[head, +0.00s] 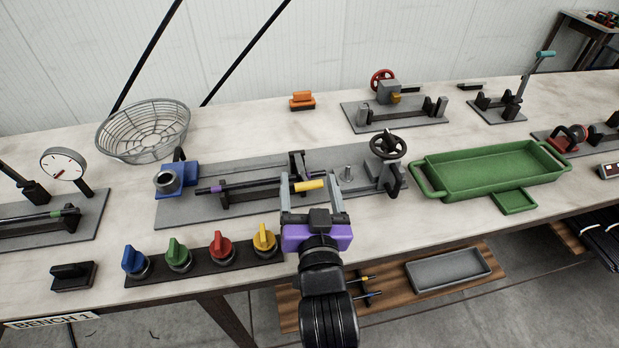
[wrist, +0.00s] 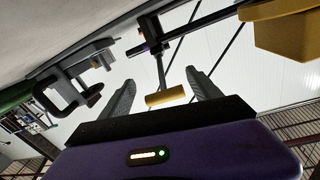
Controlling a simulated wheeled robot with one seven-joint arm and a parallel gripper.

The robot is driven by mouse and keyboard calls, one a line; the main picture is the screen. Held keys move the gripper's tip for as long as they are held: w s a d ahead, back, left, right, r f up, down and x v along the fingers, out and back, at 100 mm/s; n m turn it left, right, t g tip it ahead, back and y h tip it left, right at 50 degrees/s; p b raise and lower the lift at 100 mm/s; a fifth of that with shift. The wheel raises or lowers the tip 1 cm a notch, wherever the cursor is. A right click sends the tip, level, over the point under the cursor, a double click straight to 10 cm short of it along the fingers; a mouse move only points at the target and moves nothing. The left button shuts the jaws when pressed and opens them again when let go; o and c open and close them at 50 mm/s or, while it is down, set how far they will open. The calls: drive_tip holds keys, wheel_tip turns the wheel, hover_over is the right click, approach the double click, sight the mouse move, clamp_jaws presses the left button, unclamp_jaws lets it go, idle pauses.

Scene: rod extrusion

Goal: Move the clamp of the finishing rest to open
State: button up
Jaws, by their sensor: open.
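A grey fixture plate (head: 235,160) on the bench carries a dark rod with purple marks (head: 235,187), a blue holder (head: 175,180) at its left and a dark upright rest (head: 299,163). A yellow handle (head: 310,185) shows by the rest; the wrist view shows a yellow handle (wrist: 165,97) on a dark lever. No label identifies the clamp. My gripper (head: 310,178) is open above the plate. In the wrist view the handle lies between its spread fingers (wrist: 160,77), with gaps visible on both sides; contact cannot be seen.
A black handwheel (head: 388,146) stands right of my gripper, with a green tray (head: 490,172) beyond it. Blue, green, red and yellow knobs (head: 220,250) line the front left. A wire basket (head: 143,130) sits behind. A yellow block (wrist: 285,28) is close in the wrist view.

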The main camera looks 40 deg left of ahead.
drive_tip(key=shift+w+a, duration=0.4)
drive_tip(key=shift+a, duration=0.1)
